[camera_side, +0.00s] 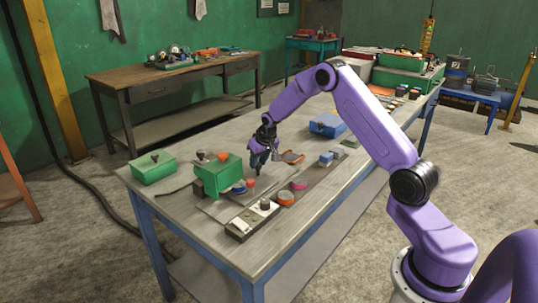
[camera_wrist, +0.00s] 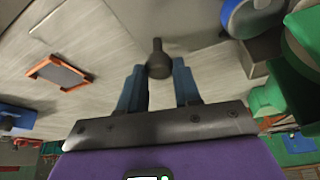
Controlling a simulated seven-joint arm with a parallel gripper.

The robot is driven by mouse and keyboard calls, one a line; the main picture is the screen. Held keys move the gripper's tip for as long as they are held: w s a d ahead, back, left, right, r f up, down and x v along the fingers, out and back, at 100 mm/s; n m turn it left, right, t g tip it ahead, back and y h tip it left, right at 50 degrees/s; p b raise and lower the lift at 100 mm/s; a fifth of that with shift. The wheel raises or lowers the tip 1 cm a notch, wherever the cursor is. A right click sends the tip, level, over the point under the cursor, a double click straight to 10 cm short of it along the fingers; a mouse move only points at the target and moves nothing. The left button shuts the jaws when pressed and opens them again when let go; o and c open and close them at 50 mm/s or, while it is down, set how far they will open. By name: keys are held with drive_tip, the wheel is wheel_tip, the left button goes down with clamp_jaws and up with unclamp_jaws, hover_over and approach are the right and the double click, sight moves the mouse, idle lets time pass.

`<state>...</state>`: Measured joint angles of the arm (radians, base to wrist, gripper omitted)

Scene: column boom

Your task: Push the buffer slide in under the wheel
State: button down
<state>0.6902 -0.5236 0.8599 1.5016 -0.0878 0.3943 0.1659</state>
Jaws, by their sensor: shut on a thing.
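My gripper (camera_side: 262,172) reaches down to the bench beside the green machine. In the wrist view my gripper's two blue fingers (camera_wrist: 158,85) stand on either side of a dark, round-ended handle (camera_wrist: 157,62), and they are shut on it. The handle appears to belong to the buffer slide, a pale grey plate (camera_wrist: 207,65) lying flat, though the join is hard to see. The blue-rimmed wheel (camera_wrist: 245,16) is at the upper right of the wrist view, to the right of the handle. In the side view the wheel (camera_side: 238,187) is at the green machine's near right side.
The green machine (camera_side: 217,175) stands left of my gripper. An orange-framed pad (camera_side: 292,157) lies to its right, also in the wrist view (camera_wrist: 60,75). A control box with a knob (camera_side: 252,220) sits at the front edge. A green box (camera_side: 153,167) and blue box (camera_side: 327,125) are farther off.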

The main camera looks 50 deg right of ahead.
drive_tip(key=shift+a, duration=0.55)
drive_tip(key=c, duration=0.8)
unclamp_jaws()
drive_tip(key=v, duration=1.7)
drive_tip(key=shift+s+r, duration=0.15)
drive_tip(key=shift+s, duration=0.05)
